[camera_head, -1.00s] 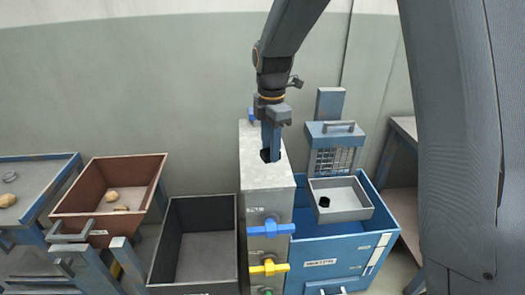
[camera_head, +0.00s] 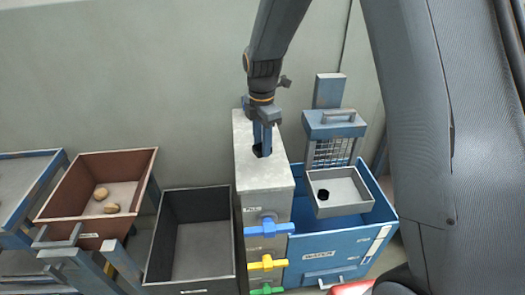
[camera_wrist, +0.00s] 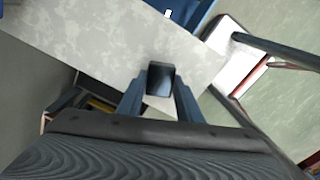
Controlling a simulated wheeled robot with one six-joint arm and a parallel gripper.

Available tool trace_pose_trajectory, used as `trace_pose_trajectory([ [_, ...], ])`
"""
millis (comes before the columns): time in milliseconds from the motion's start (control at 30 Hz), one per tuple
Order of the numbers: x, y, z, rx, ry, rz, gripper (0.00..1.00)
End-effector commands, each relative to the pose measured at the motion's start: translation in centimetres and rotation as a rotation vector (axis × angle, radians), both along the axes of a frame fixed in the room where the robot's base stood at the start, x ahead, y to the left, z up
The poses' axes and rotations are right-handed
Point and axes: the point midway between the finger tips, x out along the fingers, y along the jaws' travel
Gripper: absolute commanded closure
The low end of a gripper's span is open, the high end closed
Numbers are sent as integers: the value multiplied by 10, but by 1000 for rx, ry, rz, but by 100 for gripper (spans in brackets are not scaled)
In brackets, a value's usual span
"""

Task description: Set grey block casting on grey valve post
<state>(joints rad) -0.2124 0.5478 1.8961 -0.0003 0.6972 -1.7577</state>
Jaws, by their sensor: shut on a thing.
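The grey valve post (camera_head: 265,178) is a tall grey box-shaped column in the middle of the head view. Blue, yellow and green valve handles sit on its front. My gripper (camera_head: 262,148) points down at the post's flat top and is shut on the grey block casting (camera_head: 257,151), a small, very dark block. In the wrist view the casting (camera_wrist: 161,78) sits between both fingertips, with the pale top of the post (camera_wrist: 110,40) behind it. I cannot tell whether the casting touches the top or hangs just above it.
A blue bin (camera_head: 340,238) stands right of the post, with a grey tray (camera_head: 345,205) holding a small black piece (camera_head: 323,194). An empty dark bin (camera_head: 200,255) stands left. A brown bin (camera_head: 80,215) holds tan lumps. The rest of the post's top is clear.

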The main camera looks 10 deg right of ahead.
Motion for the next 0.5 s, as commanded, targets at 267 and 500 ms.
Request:
trace_pose_trajectory([
  [267,-1,-2,-34,-1,2,-3,93],
  [500,0,-2,-39,0,0,-3,93],
])
